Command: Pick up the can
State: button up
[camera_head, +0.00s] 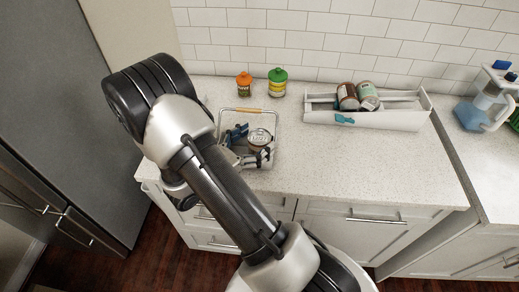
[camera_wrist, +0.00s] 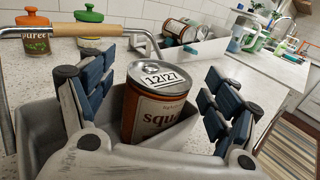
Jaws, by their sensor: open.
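The can (camera_wrist: 157,108) has a silver lid marked 12/27 and a brown and white label. It stands upright in a light basket (camera_wrist: 35,135) with a wooden handle. In the head view the can (camera_head: 259,137) shows its lid, partly behind my gripper. My gripper (camera_wrist: 154,100) is open, with one blue-padded finger on each side of the can. The fingers look apart from the can, with a gap at each side. In the head view my gripper (camera_head: 250,147) reaches into the basket (camera_head: 262,116). The can's lower part is hidden.
An orange jar (camera_head: 244,85) and a green-lidded jar (camera_head: 277,83) stand behind the basket. A white tray (camera_head: 395,121) to the right holds two other cans (camera_head: 357,96). A blue spray bottle (camera_head: 482,105) stands at far right. The counter (camera_head: 370,165) in front of the tray is clear.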

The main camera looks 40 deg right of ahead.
jog(key=shift+d, duration=0.85)
jog(key=c, duration=1.4)
